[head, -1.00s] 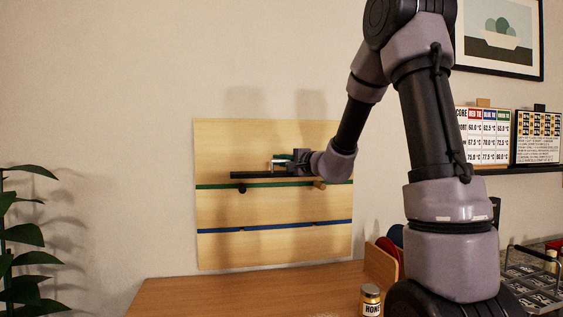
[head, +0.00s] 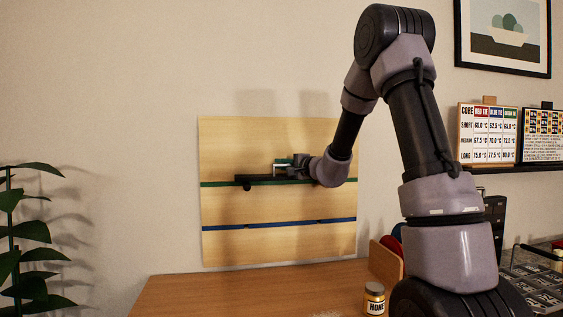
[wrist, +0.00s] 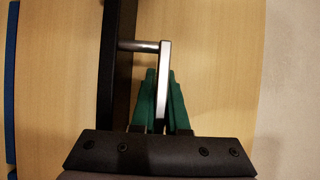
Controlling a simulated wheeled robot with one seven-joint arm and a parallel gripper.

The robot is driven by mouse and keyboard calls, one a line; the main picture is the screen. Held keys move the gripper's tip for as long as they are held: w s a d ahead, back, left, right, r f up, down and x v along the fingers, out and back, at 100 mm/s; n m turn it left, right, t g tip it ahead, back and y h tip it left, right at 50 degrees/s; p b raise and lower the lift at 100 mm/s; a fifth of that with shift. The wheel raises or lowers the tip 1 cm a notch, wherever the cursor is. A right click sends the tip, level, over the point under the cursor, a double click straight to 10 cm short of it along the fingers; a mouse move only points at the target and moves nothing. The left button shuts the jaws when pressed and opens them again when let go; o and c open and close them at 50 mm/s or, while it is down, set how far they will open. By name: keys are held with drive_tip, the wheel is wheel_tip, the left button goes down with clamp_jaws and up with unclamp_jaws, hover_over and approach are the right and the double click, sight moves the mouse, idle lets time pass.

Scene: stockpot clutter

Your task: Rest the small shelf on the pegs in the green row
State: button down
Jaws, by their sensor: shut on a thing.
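The small shelf (head: 258,180) is a narrow dark bar, about level, in front of the green row (head: 220,184) on the wooden board. A dark peg (head: 246,188) shows right under its left end, with no clear gap. The other green-row peg is hidden behind the shelf or my wrist. My gripper (head: 284,168) is at the shelf's right part. In the wrist view, the shelf (wrist: 116,70) runs beside my gripper (wrist: 161,82), whose green fingers are shut on the shelf's metal handle (wrist: 164,60).
A blue row (head: 280,224) crosses the board (head: 280,245) lower down. Below are a wooden table (head: 240,292), a honey jar (head: 374,299) and a wooden holder (head: 385,262). A plant (head: 30,235) stands at left. The wall left of the board is clear.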

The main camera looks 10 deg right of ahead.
drive_tip(key=shift+f, duration=0.35)
idle(0.7)
drive_tip(key=c, duration=1.2)
unclamp_jaws()
drive_tip(key=shift+c, duration=0.2)
drive_tip(key=shift+s, duration=0.15)
drive_tip(key=s, duration=0.6)
drive_tip(key=shift+s, duration=0.15)
drive_tip(key=shift+s, duration=0.25)
drive_tip(key=shift+o, duration=0.3)
drive_tip(key=o, duration=0.5)
